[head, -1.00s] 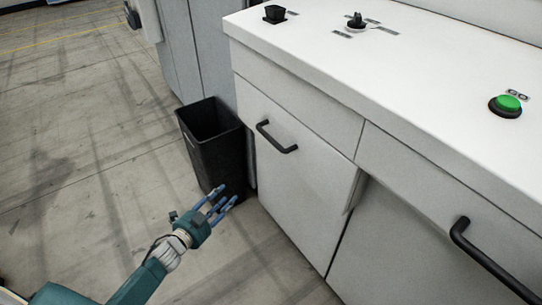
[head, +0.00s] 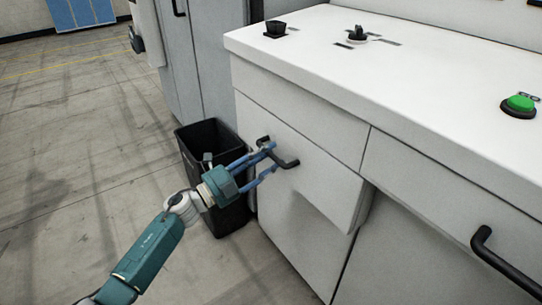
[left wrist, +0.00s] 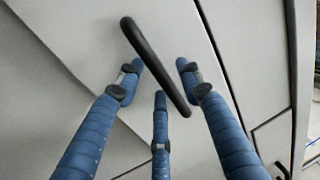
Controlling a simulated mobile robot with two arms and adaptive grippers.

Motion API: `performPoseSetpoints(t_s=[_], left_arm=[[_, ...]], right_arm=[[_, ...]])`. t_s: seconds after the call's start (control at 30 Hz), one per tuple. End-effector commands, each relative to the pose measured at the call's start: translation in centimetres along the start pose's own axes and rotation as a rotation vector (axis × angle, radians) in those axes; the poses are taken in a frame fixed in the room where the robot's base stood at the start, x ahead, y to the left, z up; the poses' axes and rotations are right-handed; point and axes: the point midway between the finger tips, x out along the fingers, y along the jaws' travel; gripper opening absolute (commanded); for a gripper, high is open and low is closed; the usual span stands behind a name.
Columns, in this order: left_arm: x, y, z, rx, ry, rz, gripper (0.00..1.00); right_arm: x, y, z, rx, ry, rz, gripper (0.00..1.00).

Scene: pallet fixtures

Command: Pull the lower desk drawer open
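The lower desk drawer (head: 318,190) is the pale grey front on the left half of the desk. Its right side face shows, standing out from the panel below. Its black bar handle (head: 287,163) also shows in the left wrist view (left wrist: 150,55). My left gripper (head: 271,158) is at the handle with its blue fingers spread. In the left wrist view, fingers lie on both sides of the bar, with gaps visible between them and the bar. They do not look closed on it; contact is unclear. My right gripper is in neither view.
A black waste bin (head: 226,215) stands on the floor left of the desk, close behind my left gripper. The white desktop (head: 420,75) carries a black knob (head: 357,34) and a green button (head: 519,104). Another black handle (head: 505,262) is at the right. The left floor is clear.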

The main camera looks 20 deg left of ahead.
Motion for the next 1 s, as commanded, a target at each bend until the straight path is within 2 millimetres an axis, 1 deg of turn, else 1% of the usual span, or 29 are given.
performPoseSetpoints(t_s=[0.1, 0.4, 0.47, 0.5, 0.6, 1.0], left_arm=[[0.83, -0.05, -0.04, -0.001, 0.001, -0.001, 0.37], [0.98, 0.03, -0.04, -0.002, 0.0, 0.0, 0.37], [0.98, 0.02, -0.04, -0.002, 0.0, 0.0, 0.25], [0.97, 0.02, -0.04, -0.002, 0.0, 0.0, 0.17], [0.96, 0.02, -0.03, -0.002, 0.0, 0.0, 0.0], [0.56, -0.04, 0.0, -0.001, 0.0, 0.001, 0.0]], right_arm=[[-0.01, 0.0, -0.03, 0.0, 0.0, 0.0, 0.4], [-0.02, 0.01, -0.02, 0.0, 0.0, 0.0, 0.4], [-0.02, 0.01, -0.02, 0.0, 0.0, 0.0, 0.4], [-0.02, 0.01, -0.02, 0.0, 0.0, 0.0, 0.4], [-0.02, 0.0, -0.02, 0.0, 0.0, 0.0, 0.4], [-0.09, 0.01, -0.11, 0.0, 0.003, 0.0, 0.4]])
